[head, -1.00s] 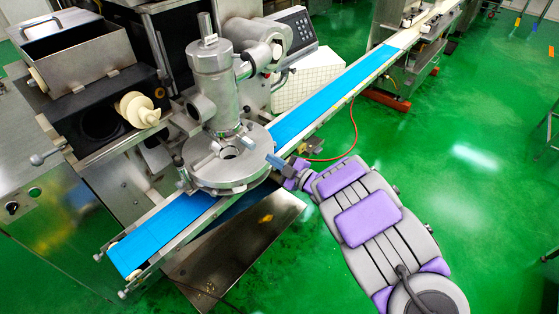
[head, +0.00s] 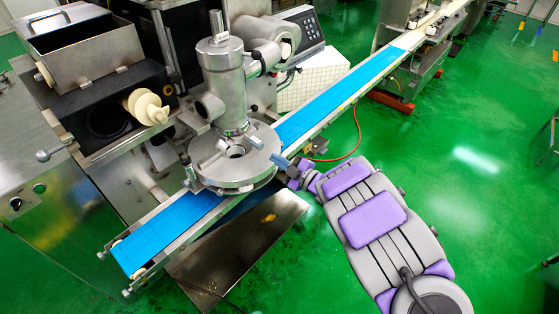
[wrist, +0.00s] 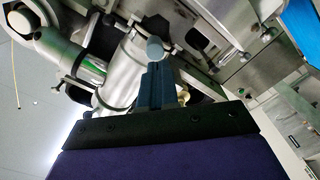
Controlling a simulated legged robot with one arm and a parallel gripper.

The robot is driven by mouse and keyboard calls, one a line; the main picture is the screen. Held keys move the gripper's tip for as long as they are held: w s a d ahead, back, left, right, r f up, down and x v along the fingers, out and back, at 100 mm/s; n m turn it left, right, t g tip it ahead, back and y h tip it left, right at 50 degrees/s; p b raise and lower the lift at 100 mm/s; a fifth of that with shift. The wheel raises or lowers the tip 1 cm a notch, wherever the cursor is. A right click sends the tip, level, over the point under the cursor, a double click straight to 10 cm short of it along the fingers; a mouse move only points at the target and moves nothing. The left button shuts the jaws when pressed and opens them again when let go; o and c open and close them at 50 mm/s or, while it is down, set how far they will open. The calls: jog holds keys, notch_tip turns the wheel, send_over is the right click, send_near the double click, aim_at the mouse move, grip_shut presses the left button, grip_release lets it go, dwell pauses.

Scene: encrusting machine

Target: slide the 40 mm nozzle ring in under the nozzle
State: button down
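The upright steel nozzle cylinder (head: 224,85) stands over a round steel plate (head: 250,172) that has a dark hole in it. My gripper (head: 281,162) is at the right edge of this plate, roughly level with it. In the wrist view the blue-grey fingers of my gripper (wrist: 155,75) are close together. A round grey piece (wrist: 154,49) shows at their tips; I cannot tell whether it is held or lies beyond them. I cannot make out the 40 mm nozzle ring for sure in either view.
A blue conveyor belt (head: 335,92) runs diagonally beneath the plate. A steel hopper (head: 80,45) and a cream auger (head: 146,106) are at the left. A red hose (head: 352,142) hangs by the conveyor. The green floor (head: 475,195) at the right is clear.

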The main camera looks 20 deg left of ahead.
aim_at(261, 148)
jog(key=x, duration=0.4)
jog(key=shift+w+a, duration=0.15)
jog(key=shift+w+a+r, duration=0.25)
jog(key=shift+w, duration=0.2)
jog(key=shift+w+a, duration=0.1)
jog(key=shift+a, duration=0.15)
jog(key=shift+w+a+f, duration=0.1)
jog(key=shift+a+f, duration=0.05)
jog(key=shift+a, duration=0.7)
jog(key=shift+v, duration=1.25)
jog(key=v, duration=0.8)
